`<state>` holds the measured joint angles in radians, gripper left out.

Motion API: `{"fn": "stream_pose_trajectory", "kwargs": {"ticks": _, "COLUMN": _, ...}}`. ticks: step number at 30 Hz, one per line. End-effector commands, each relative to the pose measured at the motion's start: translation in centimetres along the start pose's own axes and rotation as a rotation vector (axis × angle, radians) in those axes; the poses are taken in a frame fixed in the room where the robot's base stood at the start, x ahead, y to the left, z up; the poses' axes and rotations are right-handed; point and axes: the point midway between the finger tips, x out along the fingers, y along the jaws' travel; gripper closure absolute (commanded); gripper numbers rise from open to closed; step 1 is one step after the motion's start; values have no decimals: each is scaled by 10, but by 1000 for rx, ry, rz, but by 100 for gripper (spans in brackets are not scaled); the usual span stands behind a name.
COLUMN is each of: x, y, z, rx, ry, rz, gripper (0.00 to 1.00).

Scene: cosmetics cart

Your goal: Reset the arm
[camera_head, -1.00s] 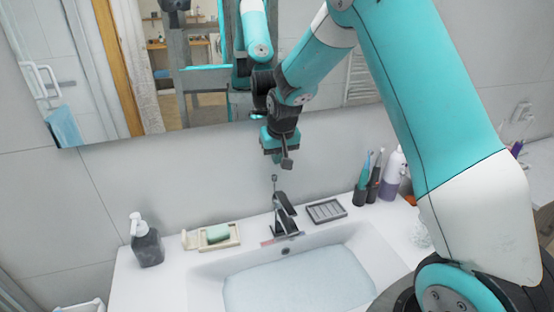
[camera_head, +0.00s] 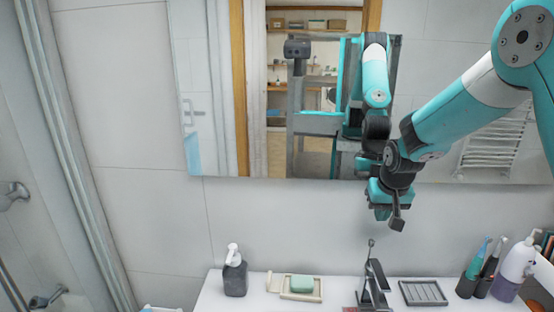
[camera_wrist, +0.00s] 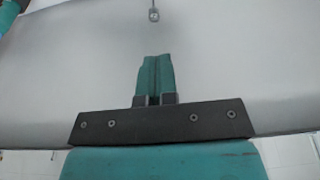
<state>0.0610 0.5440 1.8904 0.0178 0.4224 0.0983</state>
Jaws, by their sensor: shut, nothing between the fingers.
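My arm (camera_head: 450,118) reaches in from the right in the head view, bent at the elbow. My gripper (camera_head: 390,215) points down in front of the wall, just below the mirror's lower edge and above the faucet (camera_head: 374,284). It touches nothing. In the wrist view my gripper (camera_wrist: 155,62) shows its two teal fingers close together, shut and empty, over a blurred pale surface.
The mirror (camera_head: 215,90) reflects my body and a room. A shower door frame (camera_head: 75,150) stands left.

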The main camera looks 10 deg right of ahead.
Motion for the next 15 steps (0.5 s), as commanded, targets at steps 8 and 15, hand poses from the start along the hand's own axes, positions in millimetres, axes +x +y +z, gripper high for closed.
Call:
{"fn": "stream_pose_trajectory", "kwargs": {"ticks": 8, "x": -56, "y": -94, "z": 133, "rx": -311, "ry": -76, "rz": -231, "gripper": 100}}
{"fn": "stream_pose_trajectory", "kwargs": {"ticks": 15, "x": -90, "y": -124, "z": 279, "rx": -609, "ry": -157, "rz": -403, "gripper": 100}}
